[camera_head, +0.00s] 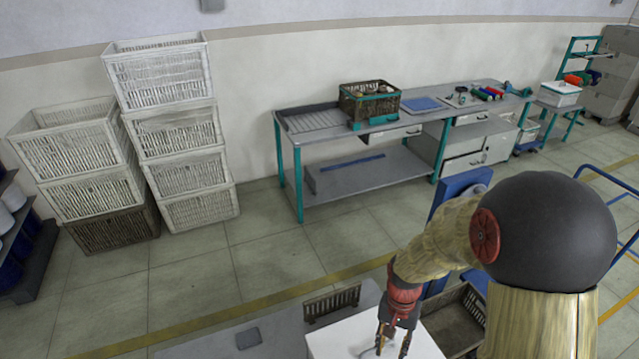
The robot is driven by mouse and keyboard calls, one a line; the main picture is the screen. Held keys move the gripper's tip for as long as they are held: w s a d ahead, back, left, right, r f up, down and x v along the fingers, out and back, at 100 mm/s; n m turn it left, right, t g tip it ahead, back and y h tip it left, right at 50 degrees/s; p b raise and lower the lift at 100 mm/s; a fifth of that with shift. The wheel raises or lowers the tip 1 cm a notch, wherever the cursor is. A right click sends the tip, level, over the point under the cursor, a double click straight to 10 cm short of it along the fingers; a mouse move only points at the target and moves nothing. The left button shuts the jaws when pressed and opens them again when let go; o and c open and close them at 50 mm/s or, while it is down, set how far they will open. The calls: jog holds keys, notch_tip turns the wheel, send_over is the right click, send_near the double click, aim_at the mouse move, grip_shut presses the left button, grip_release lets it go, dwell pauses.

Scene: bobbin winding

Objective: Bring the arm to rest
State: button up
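My arm comes in from the lower right, with a large dark round joint and a pale, fibrous-looking covering on the links. It bends down to the left to a red and dark wrist. My gripper (392,349) points down at the bottom edge of the picture, over a white surface (335,341). Its two fingers look spread apart, and I see nothing held between them. A small grey mark or thing shows beside the left finger, too small to tell. The lowest part of the scene is cut off.
A grey table (210,346) with a dark slotted crate piece lies left of the white surface. A dark crate (452,325) is right of my gripper. White crates (165,75) are stacked at the left. A workbench (430,112) stands along the wall. The floor between is clear.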

jog(key=s+r+n+t+b, duration=0.2)
jog(key=s+r+t+b, duration=0.1)
jog(key=r, duration=0.8)
jog(key=s+r+n+t+b, duration=0.3)
jog(key=s+r, duration=0.4)
jog(key=r, duration=0.3)
jog(key=t+b, duration=0.1)
jog(key=b, duration=0.1)
jog(key=shift+s+r+t+b, duration=0.3)
jog(key=shift+s+r+b, duration=0.05)
jog(key=shift+s, duration=0.05)
